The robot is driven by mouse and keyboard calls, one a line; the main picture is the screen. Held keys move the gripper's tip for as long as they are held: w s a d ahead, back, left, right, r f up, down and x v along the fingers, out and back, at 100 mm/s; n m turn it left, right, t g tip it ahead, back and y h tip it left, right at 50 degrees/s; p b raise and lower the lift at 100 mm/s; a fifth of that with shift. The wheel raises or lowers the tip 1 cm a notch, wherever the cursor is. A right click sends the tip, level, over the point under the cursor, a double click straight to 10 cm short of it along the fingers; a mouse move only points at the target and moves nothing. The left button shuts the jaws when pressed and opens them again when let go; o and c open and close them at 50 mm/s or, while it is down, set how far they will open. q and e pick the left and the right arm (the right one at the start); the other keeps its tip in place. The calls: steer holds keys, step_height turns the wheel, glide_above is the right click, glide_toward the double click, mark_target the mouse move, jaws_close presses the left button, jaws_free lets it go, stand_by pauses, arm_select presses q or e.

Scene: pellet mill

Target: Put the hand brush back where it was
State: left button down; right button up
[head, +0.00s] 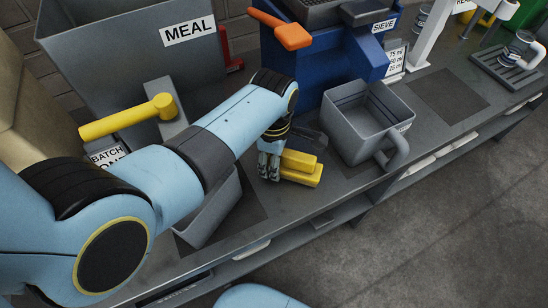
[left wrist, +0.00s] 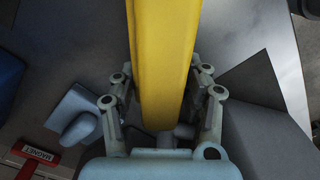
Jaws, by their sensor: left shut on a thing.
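The hand brush (head: 301,168) is yellow and sits over the grey bench, left of the grey scoop-like bin, in the head view. My left gripper (head: 270,167) is shut on it at its left end. In the left wrist view the brush (left wrist: 165,60) runs lengthwise between the two fingers of my left gripper (left wrist: 164,88). Whether the brush touches the bench cannot be told. Its bristles are hidden. My right gripper is not in view.
A grey handled bin (head: 362,140) stands right of the brush, close by. Behind are a blue SIEVE machine (head: 345,65) and a grey MEAL hopper (head: 130,65). A dark mat (head: 447,95) lies bare farther right. A grey open tray (head: 212,212) is below my arm.

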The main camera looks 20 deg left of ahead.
arm_select(q)
steer(key=shift+f, duration=0.25)
steer(key=shift+f, duration=0.15)
stand_by(0.4)
jaws_free()
stand_by(0.5)
steer(key=shift+r+p, duration=0.55)
steer(key=shift+p, duration=0.05)
step_height(320, 180, up, 5)
steer(key=p, duration=0.5)
steer(key=shift+r, duration=1.45)
